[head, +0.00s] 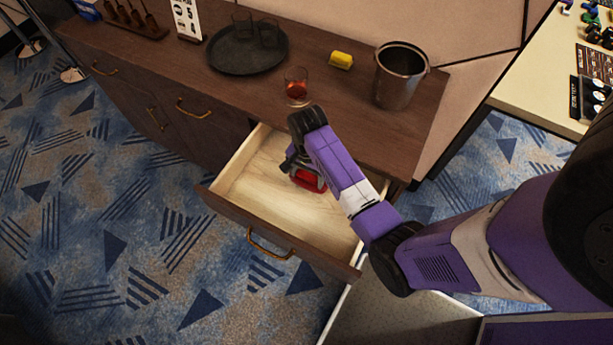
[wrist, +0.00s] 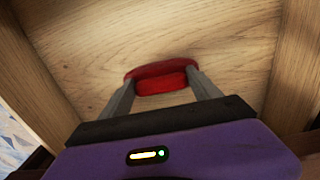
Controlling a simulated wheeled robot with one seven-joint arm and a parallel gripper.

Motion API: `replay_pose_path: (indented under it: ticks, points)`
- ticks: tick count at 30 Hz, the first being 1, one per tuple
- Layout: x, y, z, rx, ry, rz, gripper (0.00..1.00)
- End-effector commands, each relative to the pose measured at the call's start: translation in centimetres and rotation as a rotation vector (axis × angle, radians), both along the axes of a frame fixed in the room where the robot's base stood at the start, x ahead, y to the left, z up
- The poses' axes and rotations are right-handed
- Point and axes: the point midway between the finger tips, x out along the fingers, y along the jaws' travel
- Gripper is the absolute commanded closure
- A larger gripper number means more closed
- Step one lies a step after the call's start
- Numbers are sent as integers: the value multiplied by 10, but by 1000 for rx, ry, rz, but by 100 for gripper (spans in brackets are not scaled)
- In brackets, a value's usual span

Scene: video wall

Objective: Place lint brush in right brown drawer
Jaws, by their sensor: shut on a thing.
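The right brown drawer (head: 254,207) is pulled open below the cabinet top, and its pale wooden inside shows. My gripper (head: 308,182) reaches down over the inside of the drawer. In the wrist view my gripper (wrist: 162,88) is shut on a red thing, which I take to be the lint brush (wrist: 160,77). The lint brush also shows as a red patch in the head view (head: 309,181), partly hidden by my arm. In the wrist view the drawer floor (wrist: 150,30) lies behind it. I cannot tell whether the brush touches the floor.
On the cabinet top (head: 330,103) stand a metal bucket (head: 398,78), a glass with amber drink (head: 296,87), a yellow block (head: 341,60) and a dark round tray (head: 247,55) with glasses. Drawer walls surround my gripper. A pale table (head: 545,75) stands at the right.

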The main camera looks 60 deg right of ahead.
Motion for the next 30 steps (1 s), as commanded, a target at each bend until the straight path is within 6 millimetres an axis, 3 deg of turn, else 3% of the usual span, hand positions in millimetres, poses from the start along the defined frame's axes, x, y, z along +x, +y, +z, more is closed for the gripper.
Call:
replay_pose_path:
  ticks: [1, 3, 16, 17, 20, 30]
  points:
    - [-1, 2, -13, 0, 1, 0, 66]
    - [-2, 3, -18, 0, 1, -1, 66]
    - [-2, 4, -20, 1, 1, -1, 66]
    - [-2, 4, -20, 0, 1, -1, 26]
    - [-2, 4, -20, 0, 0, -1, 6]
    - [-2, 4, -18, 0, 0, -1, 6]
